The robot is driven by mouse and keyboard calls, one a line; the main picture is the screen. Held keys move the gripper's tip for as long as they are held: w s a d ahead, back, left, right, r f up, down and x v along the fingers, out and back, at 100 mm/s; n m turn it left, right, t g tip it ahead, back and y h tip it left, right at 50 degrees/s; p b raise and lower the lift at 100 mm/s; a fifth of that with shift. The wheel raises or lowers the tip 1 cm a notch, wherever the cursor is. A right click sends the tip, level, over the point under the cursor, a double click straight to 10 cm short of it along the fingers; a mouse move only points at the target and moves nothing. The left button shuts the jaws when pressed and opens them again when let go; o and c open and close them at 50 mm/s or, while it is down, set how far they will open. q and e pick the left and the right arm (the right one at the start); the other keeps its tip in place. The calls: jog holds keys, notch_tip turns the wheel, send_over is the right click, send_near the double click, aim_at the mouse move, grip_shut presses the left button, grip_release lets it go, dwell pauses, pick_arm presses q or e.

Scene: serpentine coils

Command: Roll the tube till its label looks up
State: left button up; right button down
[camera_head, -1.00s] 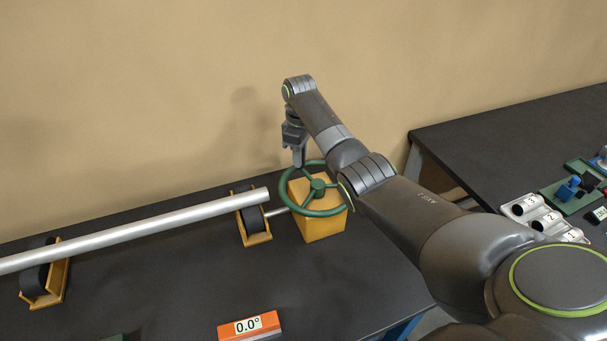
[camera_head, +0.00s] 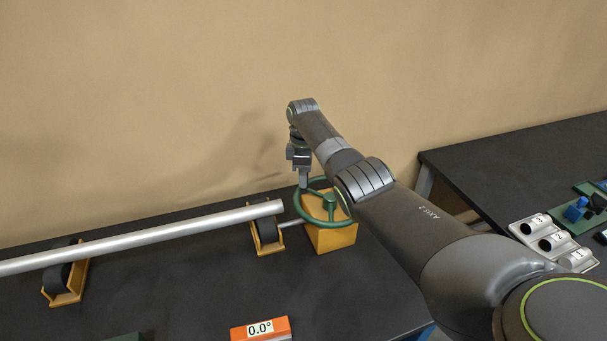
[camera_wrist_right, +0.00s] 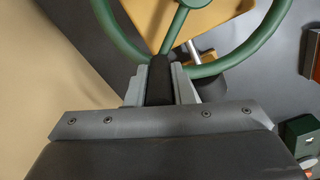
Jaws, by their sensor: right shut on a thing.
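A long silver tube (camera_head: 150,236) lies on two black rollers in yellow brackets, the near-left roller (camera_head: 62,273) and the right roller (camera_head: 267,229). No label shows on the visible side of the tube. A green handwheel (camera_head: 307,212) sits on a yellow block (camera_head: 331,238) and a shaft joins it to the right roller. My left gripper is not in view.
An orange box (camera_head: 277,331) with a 0.0° readout stands at the front of the dark table (camera_head: 180,300). A second table (camera_head: 510,160) at the right holds a white numbered rack (camera_head: 552,241) and blue and green parts (camera_head: 576,211). A wall rises behind.

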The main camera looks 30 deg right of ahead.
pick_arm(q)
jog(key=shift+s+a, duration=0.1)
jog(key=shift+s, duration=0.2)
pick_arm(e)
jog(key=shift+s+a+f, duration=0.1)
jog(key=shift+a, duration=0.05)
jog(key=c, duration=1.3)
grip_release()
jog(key=shift+r, duration=0.6)
notch_tip(320, 180, up, 13)
jog(key=b, duration=0.3)
jog(key=shift+b, duration=0.3)
pick_arm(q)
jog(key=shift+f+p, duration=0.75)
jog(key=shift+p, duration=0.3)
pick_arm(e)
notch_tip(320, 180, up, 3)
jog(key=shift+r, duration=0.2)
